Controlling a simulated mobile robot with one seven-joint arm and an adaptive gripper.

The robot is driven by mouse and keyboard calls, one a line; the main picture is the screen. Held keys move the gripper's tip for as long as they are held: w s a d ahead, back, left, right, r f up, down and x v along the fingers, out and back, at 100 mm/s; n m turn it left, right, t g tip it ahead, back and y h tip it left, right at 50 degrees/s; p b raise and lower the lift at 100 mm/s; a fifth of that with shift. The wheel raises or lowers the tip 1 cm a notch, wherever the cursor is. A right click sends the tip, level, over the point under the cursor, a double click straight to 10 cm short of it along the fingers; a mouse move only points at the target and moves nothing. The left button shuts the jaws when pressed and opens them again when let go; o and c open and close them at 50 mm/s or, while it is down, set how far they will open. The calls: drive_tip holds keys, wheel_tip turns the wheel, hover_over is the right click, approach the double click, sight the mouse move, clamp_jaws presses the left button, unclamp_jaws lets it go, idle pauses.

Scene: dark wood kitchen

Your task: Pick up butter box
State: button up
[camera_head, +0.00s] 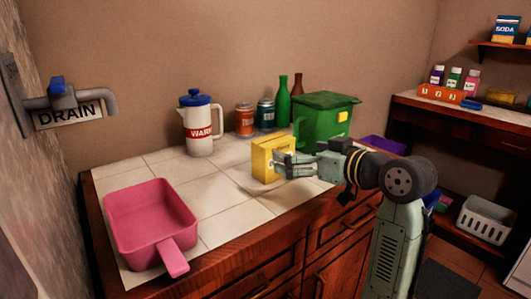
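A yellow box (264,162), which appears to be the butter box, stands upright around the middle of the tiled counter (215,200). No lettering on it can be read at this size. My gripper (284,164) reaches in from the right, with its fingers at the right side of the box. The fingers overlap the box in this view. I cannot tell whether they are closed on it or only beside it. The contact and the far finger surfaces are hidden.
A pink pan (150,215) lies at the front left. A white jug (199,128) with a blue lid, two cans (245,120), bottles (282,102) and a green lidded bin (325,120) stand along the back. Free tiles lie between pan and box.

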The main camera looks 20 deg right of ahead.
sight(281, 149)
drive_tip(key=p+x, duration=0.2)
drive_tip(key=x, duration=0.7)
drive_tip(key=shift+w+a+f, duration=0.1)
drive_tip(key=shift+w+f, duration=0.05)
drive_tip(key=c, duration=1.3)
